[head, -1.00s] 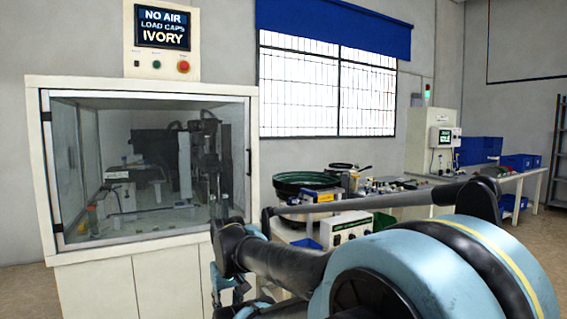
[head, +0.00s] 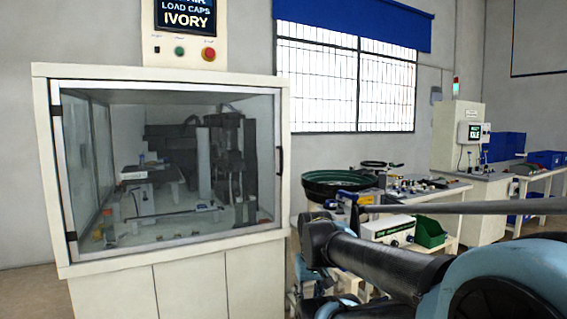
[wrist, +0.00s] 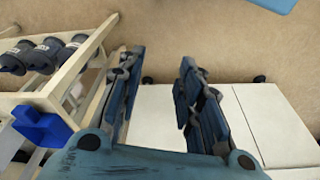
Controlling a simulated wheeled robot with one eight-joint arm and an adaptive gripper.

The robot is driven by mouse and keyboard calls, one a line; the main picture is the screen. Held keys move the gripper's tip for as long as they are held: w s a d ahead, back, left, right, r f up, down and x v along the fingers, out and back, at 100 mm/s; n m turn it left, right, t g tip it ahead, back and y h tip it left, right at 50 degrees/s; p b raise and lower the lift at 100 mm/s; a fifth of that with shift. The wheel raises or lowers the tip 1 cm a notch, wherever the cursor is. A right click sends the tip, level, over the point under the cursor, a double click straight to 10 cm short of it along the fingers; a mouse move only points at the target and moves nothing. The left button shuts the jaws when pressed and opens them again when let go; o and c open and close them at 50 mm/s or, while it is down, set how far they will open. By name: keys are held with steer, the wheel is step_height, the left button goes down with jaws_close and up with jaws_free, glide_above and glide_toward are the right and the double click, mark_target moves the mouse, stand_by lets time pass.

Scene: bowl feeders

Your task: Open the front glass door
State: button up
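The front glass door (head: 245,190) is a framed clear pane on the white cabinet (head: 215,275). It looks shut, with dark hinges on its left edge. A dark vertical handle (head: 280,161) sits near its right edge. My gripper (wrist: 157,58) is open and empty in the wrist view, its two blue fingers wide apart. It points down past the cabinet's white lower panels. In the head view my arm reaches in from the lower right, and its end is low, near the cabinet's lower right side, below the handle. The fingers are hard to make out there.
A workbench with a green bowl feeder (head: 338,185), a white control box (head: 387,230) and a green bin (head: 430,232) stands right of the cabinet. A blue bin (wrist: 42,128) shows in the wrist view. A display panel (head: 187,25) tops the cabinet. Floor is clear at left.

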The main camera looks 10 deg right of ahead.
steer(key=w+a+r+n+t+y, duration=0.2)
steer(key=w+a+r+t+y, duration=0.15)
steer(key=w+r, duration=0.6)
steer(key=w+a+r+n+t+y, duration=0.2)
steer(key=w+r+y, duration=0.2)
steer(key=w+r, duration=0.55)
steer(key=w+d+r+n+t, duration=0.1)
steer(key=w+d+r+t, duration=0.2)
steer(key=w+d+r, duration=0.3)
steer(key=w+d+r+t+y, duration=0.1)
steer(key=w+d+r+t, duration=0.2)
steer(key=w, duration=0.6)
steer(key=w+d+r+n+t, duration=0.1)
steer(key=w+d+r+t, duration=0.1)
steer(key=w+d+r, duration=0.4)
steer(key=f+x, duration=0.1)
steer(key=x, duration=1.6)
steer(key=shift+w, duration=0.3)
steer(key=shift+a, duration=0.1)
steer(key=shift+c, duration=0.3)
